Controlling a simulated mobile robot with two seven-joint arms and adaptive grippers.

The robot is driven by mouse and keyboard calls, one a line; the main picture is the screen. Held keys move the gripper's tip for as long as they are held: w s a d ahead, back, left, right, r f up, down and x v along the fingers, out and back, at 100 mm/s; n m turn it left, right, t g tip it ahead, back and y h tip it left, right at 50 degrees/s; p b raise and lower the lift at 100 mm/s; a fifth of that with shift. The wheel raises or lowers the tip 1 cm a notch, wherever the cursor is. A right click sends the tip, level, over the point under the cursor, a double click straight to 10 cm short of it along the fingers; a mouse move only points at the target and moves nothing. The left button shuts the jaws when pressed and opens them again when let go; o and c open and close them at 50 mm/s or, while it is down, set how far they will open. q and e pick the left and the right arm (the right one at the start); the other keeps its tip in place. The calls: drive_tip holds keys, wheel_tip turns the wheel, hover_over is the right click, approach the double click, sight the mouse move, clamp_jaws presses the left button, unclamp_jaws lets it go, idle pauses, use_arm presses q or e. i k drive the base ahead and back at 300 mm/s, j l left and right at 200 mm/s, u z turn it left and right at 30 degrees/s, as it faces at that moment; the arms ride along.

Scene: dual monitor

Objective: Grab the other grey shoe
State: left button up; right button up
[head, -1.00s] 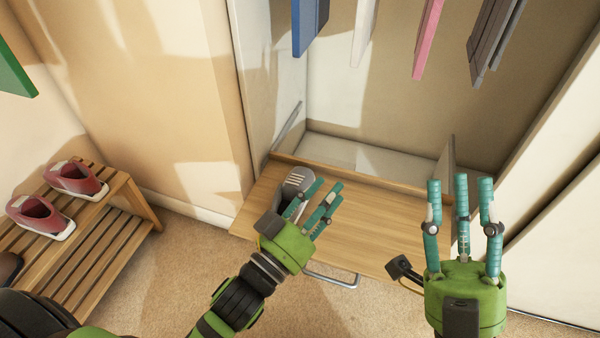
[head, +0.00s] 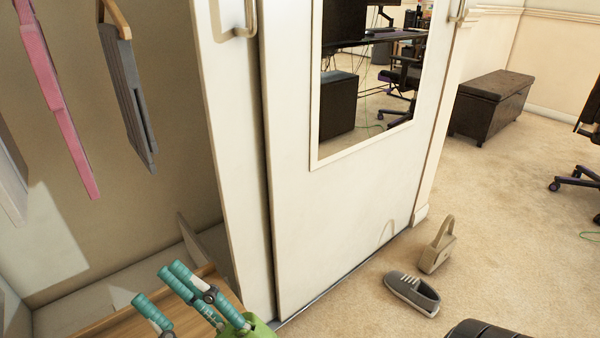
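A grey shoe (head: 413,292) with white laces and a light sole lies on the carpet at the lower right. It is upright, in front of the white sliding door.
A beige bag (head: 437,248) with a handle stands just behind the shoe. A mirrored sliding door (head: 240,180) stands between the closet and the open carpet. A dark chest (head: 490,105) and office chairs are farther back. Hanging clothes (head: 125,90) are at upper left.

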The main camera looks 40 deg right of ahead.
sight(424, 298)
drive_tip(key=z, duration=2.3)
drive_tip(key=i+l+z, duration=0.25)
drive_tip(key=z, duration=0.15)
drive_tip(key=i+l+z, duration=0.25)
drive_tip(key=z, duration=0.15)
drive_tip(key=i+l+z, duration=0.1)
drive_tip(key=i+z, duration=0.7)
drive_tip(key=i+u, duration=0.8)
drive_tip(key=u, duration=0.15)
drive_tip(key=i+l+u, duration=0.3)
drive_tip(key=u, duration=0.15)
drive_tip(key=i+u, duration=0.2)
drive_tip(key=u, duration=0.2)
drive_tip(key=i+u, duration=0.15)
drive_tip(key=u, duration=0.25)
drive_tip(key=i+l+u, duration=0.15)
drive_tip(key=u, duration=0.3)
drive_tip(key=i+l+u, duration=0.15)
drive_tip(key=u, duration=0.25)
drive_tip(key=i+l+u, duration=0.1)
drive_tip(key=l+u, duration=0.3)
drive_tip(key=i+l+u, duration=0.2)
drive_tip(key=u, duration=0.2)
drive_tip(key=i+l+u, duration=0.1)
drive_tip(key=l+u, duration=0.3)
drive_tip(key=i+l+u, duration=0.1)
drive_tip(key=l+u, duration=0.75)
drive_tip(key=j, duration=0.1)
